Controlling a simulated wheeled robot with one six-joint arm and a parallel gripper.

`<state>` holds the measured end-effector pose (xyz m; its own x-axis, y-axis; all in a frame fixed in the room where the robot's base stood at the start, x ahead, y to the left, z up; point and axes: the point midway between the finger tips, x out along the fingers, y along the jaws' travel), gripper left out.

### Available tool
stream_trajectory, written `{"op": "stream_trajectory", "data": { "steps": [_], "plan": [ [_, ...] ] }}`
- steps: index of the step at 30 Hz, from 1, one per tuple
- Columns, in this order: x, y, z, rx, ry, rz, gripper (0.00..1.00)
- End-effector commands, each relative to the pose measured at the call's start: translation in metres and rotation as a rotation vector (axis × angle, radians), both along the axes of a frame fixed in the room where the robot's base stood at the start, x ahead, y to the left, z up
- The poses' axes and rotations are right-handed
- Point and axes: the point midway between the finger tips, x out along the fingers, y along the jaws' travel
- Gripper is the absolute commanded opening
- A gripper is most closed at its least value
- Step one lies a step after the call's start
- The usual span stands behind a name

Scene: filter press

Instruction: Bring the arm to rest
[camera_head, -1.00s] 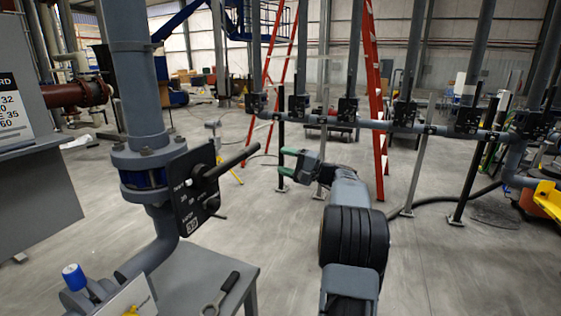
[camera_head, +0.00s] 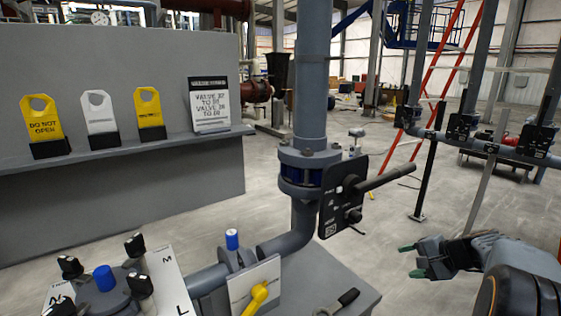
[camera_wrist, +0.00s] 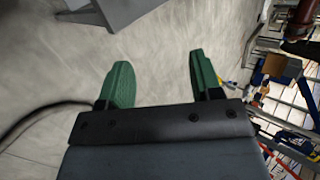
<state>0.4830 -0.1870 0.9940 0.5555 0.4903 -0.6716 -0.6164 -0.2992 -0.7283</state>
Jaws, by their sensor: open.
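My gripper (camera_head: 408,262) is at the lower right of the head view, with green fingertips pointing left. It is open and empty, held in free air over the concrete floor to the right of the grey pipe and valve. In the wrist view my gripper (camera_wrist: 160,85) shows two green fingers spread apart with only floor between them. My arm comes in from the lower right corner and is bent. Its base is out of view.
A grey pipe (camera_head: 313,80) carries a black valve plate with a lever (camera_head: 398,170). A grey bench (camera_head: 345,285) holds a wrench (camera_head: 340,302). A panel shelf (camera_head: 110,150) bears yellow and white tags. Free floor (camera_head: 400,225) lies around my gripper.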

Motion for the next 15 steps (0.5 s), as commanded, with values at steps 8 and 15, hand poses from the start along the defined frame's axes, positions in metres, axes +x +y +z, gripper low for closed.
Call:
{"op": "stream_trajectory", "data": {
  "steps": [8,15],
  "plan": [
    [-0.126,0.116,-0.009,-0.635,0.230,0.487,0.59],
    [-0.177,0.160,0.008,-0.917,0.127,0.759,0.59]
  ]
}}
